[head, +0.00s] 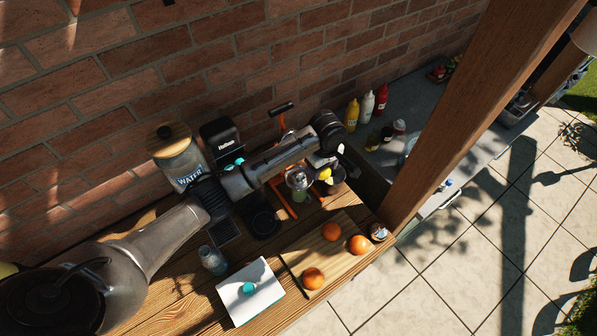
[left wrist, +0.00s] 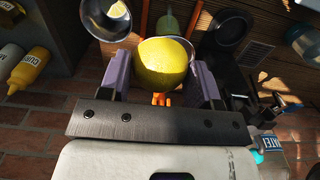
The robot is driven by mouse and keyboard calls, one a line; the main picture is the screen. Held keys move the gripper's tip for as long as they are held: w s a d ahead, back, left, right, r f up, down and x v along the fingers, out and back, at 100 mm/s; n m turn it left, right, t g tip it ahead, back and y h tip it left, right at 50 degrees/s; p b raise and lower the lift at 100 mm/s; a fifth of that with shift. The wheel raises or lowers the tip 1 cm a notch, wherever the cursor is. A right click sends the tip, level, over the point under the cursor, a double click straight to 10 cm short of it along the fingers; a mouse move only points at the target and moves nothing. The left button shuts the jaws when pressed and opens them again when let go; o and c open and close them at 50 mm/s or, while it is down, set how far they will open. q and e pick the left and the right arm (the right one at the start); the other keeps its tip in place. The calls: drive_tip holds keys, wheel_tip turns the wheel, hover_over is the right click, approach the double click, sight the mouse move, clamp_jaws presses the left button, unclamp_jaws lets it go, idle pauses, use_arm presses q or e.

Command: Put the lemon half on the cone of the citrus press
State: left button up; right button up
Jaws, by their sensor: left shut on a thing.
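The lemon half (head: 324,173) is yellow and held between the fingers of my left gripper (head: 322,166). In the left wrist view, the lemon half (left wrist: 163,64) sits between the two purple-grey finger pads of the left gripper (left wrist: 164,82), its rounded skin facing the camera. The citrus press (head: 281,192) has an orange frame, a black-handled lever and a silver bowl. In the head view the lemon shows just right of that bowl. The press's cone is not clear to see. In the wrist view, orange press parts show behind the lemon. My right gripper is not in view.
A dark pot (head: 337,185) stands close right of the press. A coffee machine (head: 222,140) and water dispenser (head: 178,163) stand left, near my left arm. A cutting board (head: 335,252) with oranges lies in front. Sauce bottles (head: 367,107) stand behind right.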

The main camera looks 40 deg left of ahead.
use_arm(q)
drive_tip(key=p, duration=0.1)
hover_over(299, 177)
wheel_tip(299, 177, down, 5)
drive_tip(key=shift+a+r, duration=0.1)
wheel_tip(299, 177, down, 3)
drive_tip(key=shift+f+p, duration=0.2)
drive_tip(key=shift+p, duration=0.15)
drive_tip(key=shift+f, duration=0.3)
drive_tip(key=shift+f, duration=0.15)
drive_tip(key=o, duration=0.9)
